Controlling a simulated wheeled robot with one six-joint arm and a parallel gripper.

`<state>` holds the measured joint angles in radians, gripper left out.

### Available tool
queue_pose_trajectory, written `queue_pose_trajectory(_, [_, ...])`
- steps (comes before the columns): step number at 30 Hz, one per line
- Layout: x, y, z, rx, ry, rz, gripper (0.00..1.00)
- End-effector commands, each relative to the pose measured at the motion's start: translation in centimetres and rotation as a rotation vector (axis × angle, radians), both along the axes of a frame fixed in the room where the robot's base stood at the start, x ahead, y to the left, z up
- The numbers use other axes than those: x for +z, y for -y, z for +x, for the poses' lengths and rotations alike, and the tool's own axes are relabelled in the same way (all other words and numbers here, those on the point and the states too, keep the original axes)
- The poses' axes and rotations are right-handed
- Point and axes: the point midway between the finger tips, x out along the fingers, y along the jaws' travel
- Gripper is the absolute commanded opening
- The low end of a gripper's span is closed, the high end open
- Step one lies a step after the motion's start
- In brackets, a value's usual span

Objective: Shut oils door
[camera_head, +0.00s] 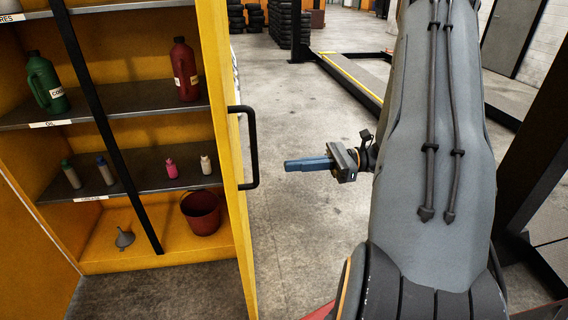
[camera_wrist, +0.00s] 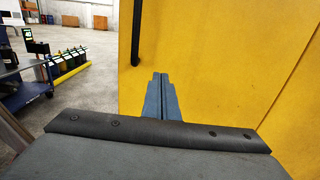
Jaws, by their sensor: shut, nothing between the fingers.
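The yellow oils door (camera_head: 236,200) stands open, seen nearly edge-on in the head view at the right of the yellow cabinet. Its black bar handle (camera_head: 253,148) sticks out to the right. My gripper (camera_head: 287,165) is to the right of the handle, with blue fingers together and empty, pointing left toward the door. A gap shows between fingertips and handle in this view. In the wrist view, the shut fingers (camera_wrist: 160,76) stand in front of a broad yellow panel (camera_wrist: 225,60), with the black handle (camera_wrist: 136,35) above and left of them. Contact with the panel cannot be told.
The cabinet shelves (camera_head: 150,178) hold a green jug (camera_head: 45,85), a red bottle (camera_head: 186,70) and several small bottles. A red bucket (camera_head: 201,212) and a grey funnel (camera_head: 124,238) sit at the cabinet bottom. Concrete floor (camera_head: 290,110) is clear beside the door.

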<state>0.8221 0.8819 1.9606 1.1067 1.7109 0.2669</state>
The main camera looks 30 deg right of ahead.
Motion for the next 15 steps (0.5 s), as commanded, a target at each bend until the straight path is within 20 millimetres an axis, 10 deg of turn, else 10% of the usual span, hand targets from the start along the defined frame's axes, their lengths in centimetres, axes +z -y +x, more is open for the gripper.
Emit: queue_pose_trajectory(15, [0.2, -9.4, 3.0, 0.006, -0.003, -0.001, 0.00])
